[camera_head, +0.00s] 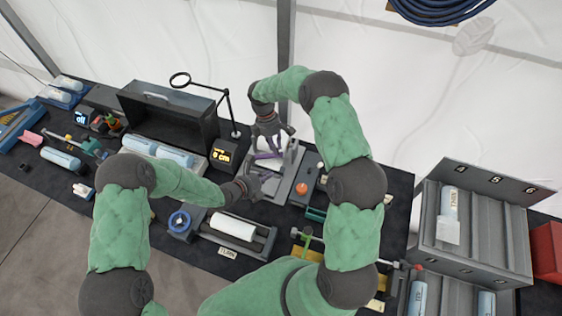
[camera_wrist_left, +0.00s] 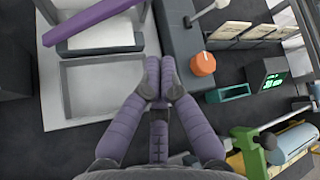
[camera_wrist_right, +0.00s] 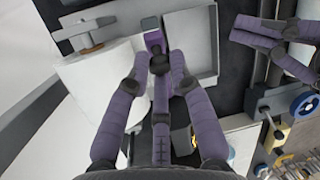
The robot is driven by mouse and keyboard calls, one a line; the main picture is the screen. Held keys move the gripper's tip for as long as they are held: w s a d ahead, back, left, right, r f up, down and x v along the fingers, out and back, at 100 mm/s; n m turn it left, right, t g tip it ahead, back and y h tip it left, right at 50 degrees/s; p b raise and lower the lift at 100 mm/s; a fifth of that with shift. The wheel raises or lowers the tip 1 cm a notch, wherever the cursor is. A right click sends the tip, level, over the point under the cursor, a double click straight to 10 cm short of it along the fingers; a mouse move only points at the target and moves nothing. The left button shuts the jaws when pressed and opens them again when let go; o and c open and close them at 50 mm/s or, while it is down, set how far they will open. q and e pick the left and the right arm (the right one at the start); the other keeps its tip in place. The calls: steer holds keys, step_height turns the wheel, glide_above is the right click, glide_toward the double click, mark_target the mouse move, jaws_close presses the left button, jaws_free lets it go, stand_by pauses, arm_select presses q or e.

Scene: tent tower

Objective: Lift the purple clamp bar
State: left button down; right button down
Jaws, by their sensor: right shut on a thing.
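The purple clamp bar (camera_wrist_left: 92,20) lies slantwise above a pale grey frame (camera_wrist_left: 100,85) with a shallow bay in the left wrist view. In the head view it is small, at the grey frame (camera_head: 290,170), partly hidden by my grippers. My right gripper (camera_head: 268,138) reaches down over it from behind. In the right wrist view its fingertips (camera_wrist_right: 160,66) close around a purple end piece (camera_wrist_right: 154,40), apparently part of the bar. My left gripper (camera_head: 250,185) is at the frame's near left side. Its fingertips (camera_wrist_left: 160,75) are together with nothing visible between them.
An orange knob (camera_wrist_left: 203,63) and a green-rimmed holder (camera_wrist_left: 228,93) are right of the frame. A white roll on a stand (camera_head: 233,228) sits in front. A black open case (camera_head: 170,110) and a ring-topped stand (camera_head: 228,105) are left. A grey rack (camera_head: 480,225) stands right.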

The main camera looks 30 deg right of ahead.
arm_select(q)
steer(key=shift+m, duration=0.7)
steer(key=w+d, duration=0.1)
steer(key=d, duration=0.1)
steer(key=w+d+f, duration=0.1)
steer(key=d, duration=0.2)
steer(key=w+d+f, duration=0.1)
steer(key=d, duration=0.2)
steer(key=shift+w+d+f, duration=0.1)
steer(key=shift+d+f, duration=0.05)
steer(key=shift+f, duration=0.1)
steer(key=shift+w+a+r, duration=0.2)
steer(key=shift+r, duration=0.25)
